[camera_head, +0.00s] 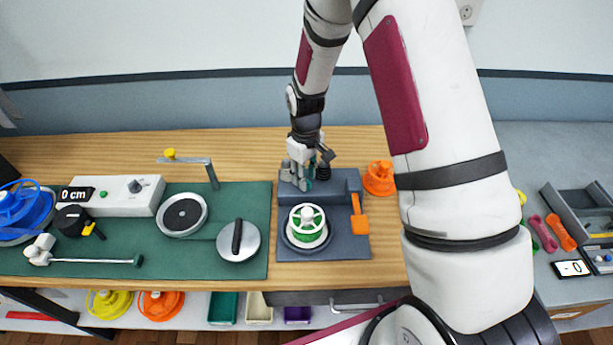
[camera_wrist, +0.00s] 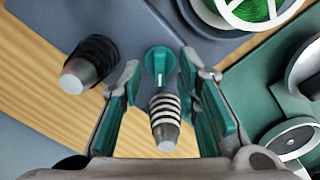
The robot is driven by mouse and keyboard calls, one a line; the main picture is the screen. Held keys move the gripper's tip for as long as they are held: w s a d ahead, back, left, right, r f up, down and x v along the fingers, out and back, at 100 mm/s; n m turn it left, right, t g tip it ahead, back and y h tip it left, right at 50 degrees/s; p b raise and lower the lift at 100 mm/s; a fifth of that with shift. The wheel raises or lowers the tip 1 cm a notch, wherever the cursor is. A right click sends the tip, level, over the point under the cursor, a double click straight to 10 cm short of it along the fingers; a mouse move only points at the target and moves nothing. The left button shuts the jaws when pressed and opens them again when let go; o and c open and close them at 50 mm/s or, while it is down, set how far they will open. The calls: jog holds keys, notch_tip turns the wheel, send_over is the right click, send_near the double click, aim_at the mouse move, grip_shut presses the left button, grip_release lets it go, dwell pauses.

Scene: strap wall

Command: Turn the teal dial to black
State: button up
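The teal dial (camera_wrist: 159,64) is round with a raised grip and a white pointer line. It sits on the slate-blue strap fixture (camera_head: 345,185). In the wrist view its line points down the picture, toward a peg with black and white stripes (camera_wrist: 165,118). A grey-tipped peg with a black coil (camera_wrist: 88,62) stands to the left. My gripper (camera_wrist: 160,66) is open, with one teal-padded finger on each side of the dial and a visible gap to both. In the head view my gripper (camera_head: 303,176) is over the fixture's back left part and mostly hides the dial.
A green strap reel (camera_head: 307,222) and an orange lever (camera_head: 360,222) are on the fixture's front. An orange reel (camera_head: 379,178) stands right of it. The green mat (camera_head: 190,255) to the left holds a silver round knob (camera_head: 238,241) and other devices.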

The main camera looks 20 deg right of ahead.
jog(key=shift+f, duration=0.4)
jog(key=shift+c, duration=0.2)
grip_shut()
